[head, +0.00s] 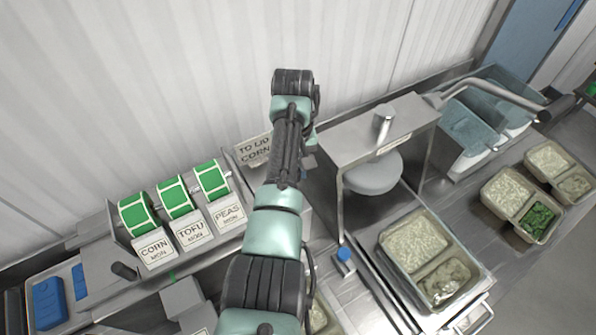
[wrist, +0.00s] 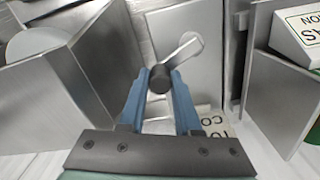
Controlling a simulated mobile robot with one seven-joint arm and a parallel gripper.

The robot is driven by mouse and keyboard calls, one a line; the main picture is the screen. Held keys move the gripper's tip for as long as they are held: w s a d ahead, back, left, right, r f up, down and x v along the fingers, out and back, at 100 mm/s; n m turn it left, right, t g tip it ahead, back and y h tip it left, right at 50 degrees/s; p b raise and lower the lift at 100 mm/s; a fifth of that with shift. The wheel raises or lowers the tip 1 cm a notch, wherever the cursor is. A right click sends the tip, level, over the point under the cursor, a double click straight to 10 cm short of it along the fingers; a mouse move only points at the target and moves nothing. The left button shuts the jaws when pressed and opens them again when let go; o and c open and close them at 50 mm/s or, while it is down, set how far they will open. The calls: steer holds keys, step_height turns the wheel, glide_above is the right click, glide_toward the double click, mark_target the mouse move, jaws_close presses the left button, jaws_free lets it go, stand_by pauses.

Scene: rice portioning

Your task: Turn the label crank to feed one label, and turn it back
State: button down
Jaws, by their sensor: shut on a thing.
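The label crank shows in the wrist view as a flat metal arm (wrist: 184,51) on a grey plate, with a dark cylindrical knob (wrist: 159,79) at its end. My gripper (wrist: 160,76) has its two blue fingers on either side of that knob and is shut on it. The crank arm slants up and right from the knob. In the head view my arm covers the crank and most of the gripper. A sign reading "TO LID CORN" (head: 254,150) stands just left of my arm; it also shows upside down in the wrist view (wrist: 215,122).
Green label rolls (head: 174,198) marked corn, tofu and peas stand left of my arm. A metal press frame (head: 385,125) with a round grey disc (head: 373,174) stands close on the right. A filled two-part tray (head: 425,255) sits before it. A dark-gripped lever (head: 490,88) reaches out at upper right.

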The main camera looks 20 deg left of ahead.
steer(key=shift+w+a+r+n, duration=0.1)
steer(key=shift+a+n, duration=0.2)
steer(key=shift+n, duration=0.2)
steer(key=c, duration=0.6)
jaws_free()
step_height(320, 180, up, 7)
steer(key=b, duration=0.3)
steer(key=shift+r, duration=0.15)
steer(key=shift+r+p, duration=2.8)
